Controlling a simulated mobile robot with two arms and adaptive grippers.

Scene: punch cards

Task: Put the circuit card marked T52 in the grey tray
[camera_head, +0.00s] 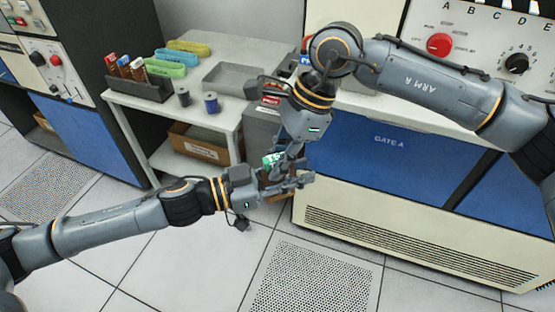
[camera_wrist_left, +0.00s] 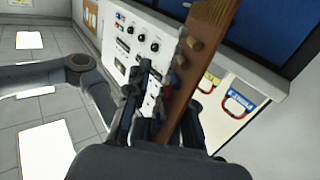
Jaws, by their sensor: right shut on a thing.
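A circuit card with a green-and-white end (camera_head: 270,159) is between my two grippers in the head view; its mark is too small to read. My right gripper (camera_head: 284,164) points down and is shut on it. My left gripper (camera_head: 291,186) reaches in from the left, close below. In the left wrist view the brown card (camera_wrist_left: 187,65) stands tilted between my left gripper's fingers (camera_wrist_left: 160,115), which look apart with a gap on the left side. The grey tray (camera_head: 234,78) lies on the white table, with nothing visible in it.
A dark rack (camera_head: 140,88) with several cards stands left of the tray. Coloured strips (camera_head: 170,68) and two dark spools (camera_head: 211,102) are on the table (camera_head: 215,122). A cardboard box (camera_head: 199,146) is on the lower shelf. A cream-and-blue cabinet (camera_head: 400,165) stands at right.

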